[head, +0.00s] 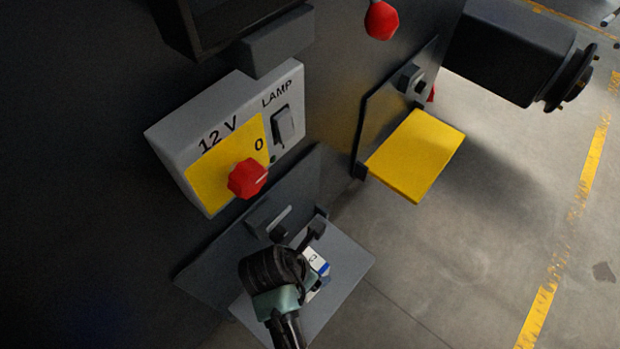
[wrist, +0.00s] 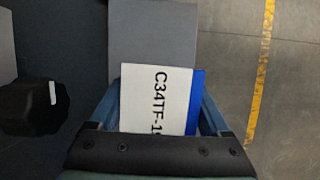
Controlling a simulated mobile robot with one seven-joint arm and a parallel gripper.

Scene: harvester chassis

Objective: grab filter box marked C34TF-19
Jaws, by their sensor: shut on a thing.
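The filter box (wrist: 152,92) is white with a blue side, and "C34TF-1" reads on it in the wrist view, the last character cut off by my gripper. My gripper (wrist: 161,112) is shut on the box, a blue-grey finger on each side. In the head view, the box (head: 318,262) shows as a small white and blue patch beside my gripper (head: 305,264), mostly hidden by it. The box is over the grey shelf (head: 348,272); whether it touches the shelf is unclear.
A 12 V lamp panel (head: 222,137) with a red knob (head: 248,179) is on the dark chassis wall above my gripper. A yellow flap (head: 416,155) sticks out to the right. A dark knob (wrist: 35,107) is left in the wrist view. Open floor lies right.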

